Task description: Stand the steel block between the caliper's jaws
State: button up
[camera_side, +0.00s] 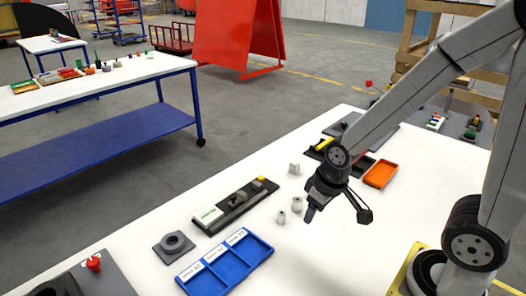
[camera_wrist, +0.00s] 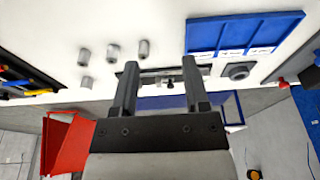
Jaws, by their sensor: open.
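The caliper (camera_side: 238,199) lies on a dark board with a white label and a yellow part; in the wrist view the caliper (camera_wrist: 160,79) shows between my fingers, partly hidden. A small grey block (camera_side: 294,168), apparently the steel block, stands on the white table behind the board's right end. It seems to be the lower-left grey piece (camera_wrist: 87,81) in the wrist view. My gripper (camera_side: 338,214) is open and empty, above the table to the right of the board, with fingers spread in the wrist view (camera_wrist: 160,64). Jaw gap details are too small to tell.
Grey cylinders (camera_side: 297,203) (camera_side: 281,216) stand near my gripper; a third (camera_wrist: 84,56) shows in the wrist view. A blue compartment tray (camera_side: 250,243) and a dark ring block (camera_side: 174,245) lie in front. An orange tray (camera_side: 381,174) is at the right.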

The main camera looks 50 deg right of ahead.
jog(key=o, duration=0.4)
jog(key=shift+c, duration=0.2)
jog(key=m+g, duration=0.3)
jog(key=m, duration=1.4)
send_over(295, 163)
jog(key=a, duration=0.1)
notch_tip(295, 163, down, 6)
jog(key=shift+r, duration=0.2)
jog(key=shift+d+f+m, duration=0.2)
jog(key=shift+d+m, duration=0.3)
jog(key=shift+f, duration=3.9)
